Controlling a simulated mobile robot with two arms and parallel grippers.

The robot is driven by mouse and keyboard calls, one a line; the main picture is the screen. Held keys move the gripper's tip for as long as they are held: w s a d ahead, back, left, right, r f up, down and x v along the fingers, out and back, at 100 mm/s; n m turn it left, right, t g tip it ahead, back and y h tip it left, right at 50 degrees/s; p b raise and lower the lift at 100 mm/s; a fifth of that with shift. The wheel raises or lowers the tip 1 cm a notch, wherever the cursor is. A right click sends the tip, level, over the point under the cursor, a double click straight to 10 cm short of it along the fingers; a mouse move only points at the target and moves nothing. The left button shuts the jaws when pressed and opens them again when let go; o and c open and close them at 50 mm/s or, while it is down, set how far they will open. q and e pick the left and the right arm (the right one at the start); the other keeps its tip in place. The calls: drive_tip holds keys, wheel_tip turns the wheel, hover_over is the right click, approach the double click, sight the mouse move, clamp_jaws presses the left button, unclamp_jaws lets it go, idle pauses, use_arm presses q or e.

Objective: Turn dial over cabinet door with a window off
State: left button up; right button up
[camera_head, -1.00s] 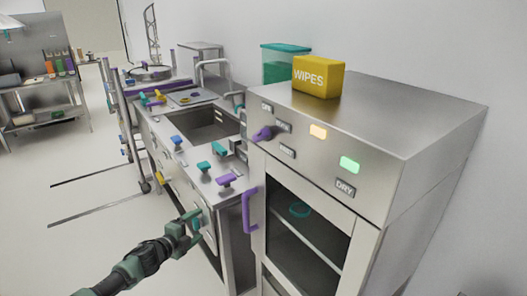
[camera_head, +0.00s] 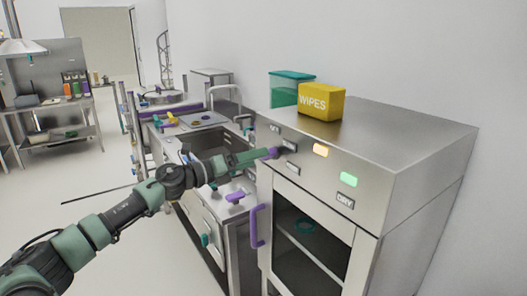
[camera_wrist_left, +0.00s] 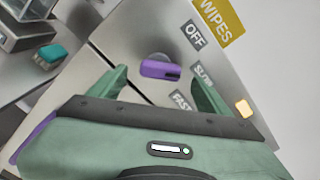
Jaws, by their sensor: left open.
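The purple dial (camera_head: 271,153) sits on the upper front panel of the steel cabinet (camera_head: 405,165), above its windowed door (camera_head: 308,235). In the left wrist view the dial (camera_wrist_left: 160,69) lies between labels OFF (camera_wrist_left: 194,35), SLOW and FAST. Its dark-marked end points right, toward the SLOW label. My left gripper (camera_head: 258,156) is at the dial in the head view. In the wrist view its open fingers (camera_wrist_left: 160,84) stand on either side of the dial, apart from it. My right gripper is out of view.
A yellow WIPES box (camera_head: 321,101) and a teal container (camera_head: 290,88) stand on or behind the cabinet top. Orange and green lights (camera_head: 348,179) glow on the panel. A purple door handle (camera_head: 255,226) sticks out below the dial. A counter with a sink stands left.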

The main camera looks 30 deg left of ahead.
use_arm(q)
drive_tip(key=p+x, duration=0.1)
drive_tip(key=x, duration=0.3)
drive_tip(key=c, duration=1.4)
drive_tip(key=shift+o, duration=0.2)
drive_tip(key=shift+p, duration=0.35)
